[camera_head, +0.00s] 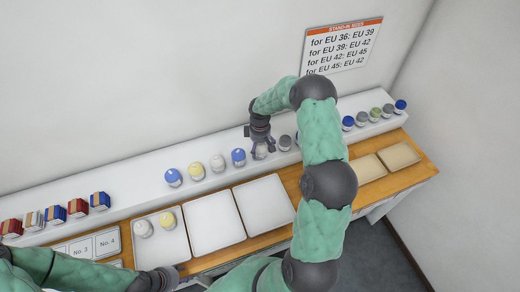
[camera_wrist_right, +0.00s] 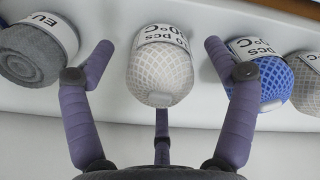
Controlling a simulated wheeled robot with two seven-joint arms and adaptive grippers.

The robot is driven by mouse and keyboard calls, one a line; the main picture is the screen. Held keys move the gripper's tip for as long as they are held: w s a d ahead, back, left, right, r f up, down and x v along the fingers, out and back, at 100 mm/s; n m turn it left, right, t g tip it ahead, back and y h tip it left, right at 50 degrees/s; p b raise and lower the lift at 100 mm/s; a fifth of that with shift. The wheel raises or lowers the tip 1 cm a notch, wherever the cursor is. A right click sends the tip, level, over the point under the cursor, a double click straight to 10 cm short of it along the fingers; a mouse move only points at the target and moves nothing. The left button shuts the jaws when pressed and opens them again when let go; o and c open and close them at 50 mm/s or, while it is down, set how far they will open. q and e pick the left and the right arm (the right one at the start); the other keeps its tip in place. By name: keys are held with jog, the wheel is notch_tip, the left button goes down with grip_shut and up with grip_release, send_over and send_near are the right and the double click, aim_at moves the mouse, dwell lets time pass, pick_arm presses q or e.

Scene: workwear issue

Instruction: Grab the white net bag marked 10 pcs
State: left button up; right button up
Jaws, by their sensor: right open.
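A white net bag (camera_wrist_right: 160,72) with a white label sits on the shelf in the right wrist view. Its label reads partly "pcs" and "°C"; the number is not fully readable. My right gripper (camera_head: 262,148) is open over it, with the fingers (camera_wrist_right: 160,85) on either side and one finger below; contact cannot be made out. In the head view the bag is mostly hidden by the gripper. Another whitish bag (camera_head: 217,163) stands further left on the shelf. My left gripper (camera_head: 168,277) is low at the bottom edge, and its fingers are unclear.
Blue net bag (camera_wrist_right: 262,82) and grey roll (camera_wrist_right: 38,50) flank the white bag closely. White shelf (camera_head: 130,195) carries several more bags and boxes. On the wooden table, one tray (camera_head: 178,248) holds a white and a yellow bag; two trays (camera_head: 213,222) (camera_head: 264,204) are empty.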

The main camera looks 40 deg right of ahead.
jog(key=shift+f, duration=0.1)
jog(key=c, duration=1.3)
jog(key=shift+o, duration=0.2)
